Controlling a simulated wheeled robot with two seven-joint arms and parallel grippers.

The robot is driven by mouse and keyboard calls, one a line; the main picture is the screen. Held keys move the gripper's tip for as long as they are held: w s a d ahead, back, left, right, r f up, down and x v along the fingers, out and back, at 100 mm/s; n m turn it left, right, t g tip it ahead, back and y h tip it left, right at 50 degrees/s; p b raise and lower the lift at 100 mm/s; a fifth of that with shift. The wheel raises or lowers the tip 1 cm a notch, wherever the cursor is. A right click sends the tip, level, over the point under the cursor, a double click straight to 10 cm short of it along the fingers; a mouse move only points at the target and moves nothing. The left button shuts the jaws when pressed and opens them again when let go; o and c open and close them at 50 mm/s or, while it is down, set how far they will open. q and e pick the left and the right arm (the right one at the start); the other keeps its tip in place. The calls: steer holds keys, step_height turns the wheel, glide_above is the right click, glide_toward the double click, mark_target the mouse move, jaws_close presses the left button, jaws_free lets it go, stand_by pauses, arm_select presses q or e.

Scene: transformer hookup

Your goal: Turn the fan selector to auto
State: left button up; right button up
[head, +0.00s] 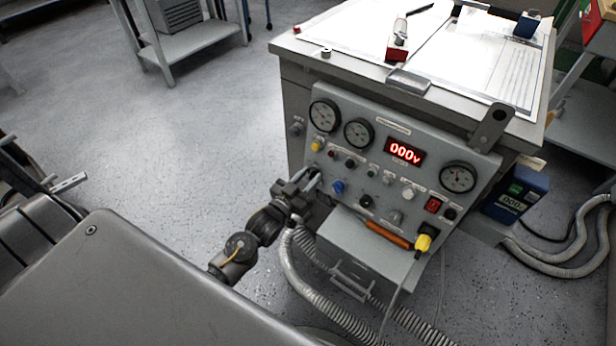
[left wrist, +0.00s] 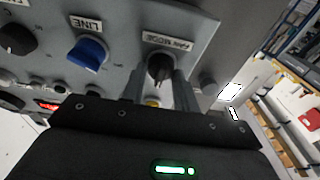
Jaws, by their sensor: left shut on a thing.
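The fan selector is a black knob (left wrist: 160,67) under a label reading FAN MODE in the left wrist view. My left gripper (left wrist: 160,84) is shut on this knob, one finger on each side of it. In the head view my left gripper (head: 303,184) reaches the lower left edge of the grey control panel (head: 400,167), and it hides the selector there. The way the knob points is hard to read. My right gripper is not in view.
A blue knob (left wrist: 88,53) labelled LINE sits beside the selector; it also shows in the head view (head: 338,187). The panel carries gauges, a red display (head: 404,151) and several small knobs. An orange-handled tool (head: 388,235) lies on the shelf below. A grey hose (head: 296,270) hangs beneath my left gripper.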

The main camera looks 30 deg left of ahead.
arm_select(q)
steer(key=o, duration=1)
steer(key=shift+c, duration=0.2)
steer(key=s+a+p, duration=0.1)
steer(key=s, duration=0.9)
steer(key=shift+s+a+f, duration=0.25)
steer(key=shift+s+f, duration=0.1)
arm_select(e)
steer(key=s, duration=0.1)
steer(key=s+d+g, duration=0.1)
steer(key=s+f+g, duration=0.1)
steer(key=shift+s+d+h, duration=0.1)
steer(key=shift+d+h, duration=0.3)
